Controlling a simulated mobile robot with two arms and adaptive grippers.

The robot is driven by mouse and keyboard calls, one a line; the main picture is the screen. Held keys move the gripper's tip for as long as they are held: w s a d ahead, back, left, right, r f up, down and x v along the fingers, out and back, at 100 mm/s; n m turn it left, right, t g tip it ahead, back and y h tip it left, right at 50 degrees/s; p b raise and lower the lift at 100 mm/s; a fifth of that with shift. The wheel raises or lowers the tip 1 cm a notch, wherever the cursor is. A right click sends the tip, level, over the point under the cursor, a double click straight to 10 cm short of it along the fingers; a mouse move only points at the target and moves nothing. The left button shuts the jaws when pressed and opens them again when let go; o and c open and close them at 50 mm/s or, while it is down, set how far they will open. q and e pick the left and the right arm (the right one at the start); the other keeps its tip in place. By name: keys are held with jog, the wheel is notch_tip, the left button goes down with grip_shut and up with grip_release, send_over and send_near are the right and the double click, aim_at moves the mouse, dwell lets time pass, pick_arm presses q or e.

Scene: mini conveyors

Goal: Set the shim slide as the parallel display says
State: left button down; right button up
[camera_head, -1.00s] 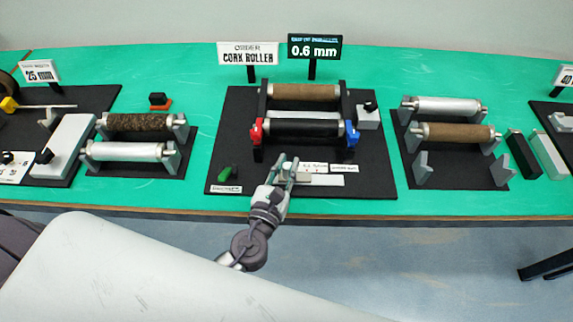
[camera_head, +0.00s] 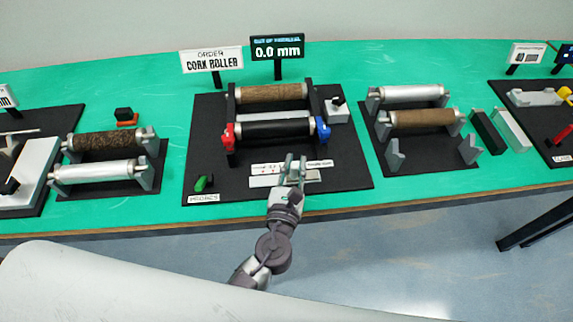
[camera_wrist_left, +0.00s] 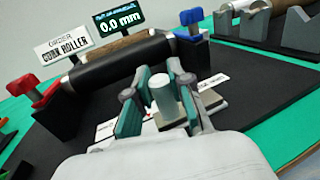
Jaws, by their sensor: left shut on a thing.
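The parallel display (camera_head: 277,49) reads 0.0 mm and also shows in the left wrist view (camera_wrist_left: 119,20). The shim slide's pale scale strip (camera_head: 264,181) lies at the front of the black central board. My left gripper (camera_head: 294,168) is over the right half of the strip. In the left wrist view its fingers (camera_wrist_left: 160,100) are shut on the slide's pale round knob (camera_wrist_left: 162,92), which stands upright between them. The fingers hide part of the scale, so I cannot read the slide's setting. My right gripper is not in view.
Behind the slide, a black roller (camera_head: 272,129) sits between a red clamp (camera_head: 228,135) and a blue clamp (camera_head: 322,128), with a cork roller (camera_head: 272,93) behind it. An order sign (camera_head: 211,60) says cork roller. Roller racks stand on both sides.

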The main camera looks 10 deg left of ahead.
pick_arm(q)
jog(key=shift+d, duration=0.2)
jog(key=c, duration=1)
grip_release()
jog(key=shift+w+d, duration=0.1)
jog(key=shift+d, duration=0.05)
jog(key=shift+s, duration=0.45)
jog(key=s, duration=1.1)
jog(key=shift+s+a, duration=0.1)
jog(key=shift+a, duration=0.15)
